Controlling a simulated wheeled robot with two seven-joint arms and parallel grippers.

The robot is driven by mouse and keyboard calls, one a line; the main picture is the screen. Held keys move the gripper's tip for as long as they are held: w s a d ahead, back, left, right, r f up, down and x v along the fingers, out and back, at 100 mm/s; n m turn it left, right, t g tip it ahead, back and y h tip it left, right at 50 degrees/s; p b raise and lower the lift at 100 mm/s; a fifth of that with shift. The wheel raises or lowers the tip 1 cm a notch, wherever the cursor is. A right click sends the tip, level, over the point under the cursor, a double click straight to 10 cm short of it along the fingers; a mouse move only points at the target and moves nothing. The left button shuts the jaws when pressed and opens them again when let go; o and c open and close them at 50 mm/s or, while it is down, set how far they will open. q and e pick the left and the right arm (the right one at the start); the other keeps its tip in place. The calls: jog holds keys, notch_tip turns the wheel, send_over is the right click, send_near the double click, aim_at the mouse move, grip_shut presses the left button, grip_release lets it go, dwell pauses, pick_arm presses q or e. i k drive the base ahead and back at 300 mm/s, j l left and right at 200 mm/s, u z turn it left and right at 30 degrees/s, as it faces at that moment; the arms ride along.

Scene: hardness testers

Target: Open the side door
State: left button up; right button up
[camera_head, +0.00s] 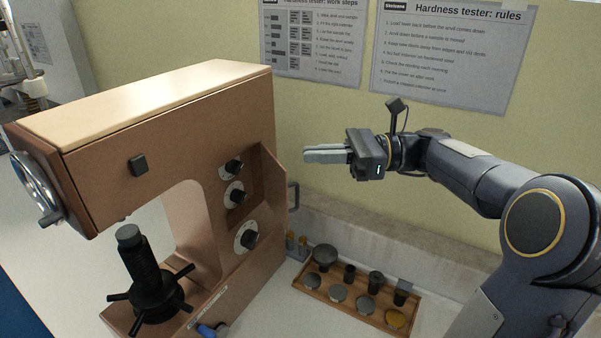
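The brown hardness tester (180,125) stands on the left with a cream top. Its side door is on the right-hand side, seen nearly edge-on, so I cannot tell whether it is fully shut. A dark bar handle (294,197) sticks out from that side. My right gripper (306,155) is in the air to the right of the tester, above the handle and apart from it. Its fingers point left and look close together; the gap between them is not clear. Nothing shows in them. My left gripper is not in view.
A wooden tray (344,308) with several discs and dark parts lies right of the tester. A small holder with pegs (297,246) stands behind it. Three dark knobs face the front. A wall with posters (450,50) stands behind my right arm.

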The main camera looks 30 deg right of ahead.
aim_at(276, 185)
jog(key=k+j, duration=0.8)
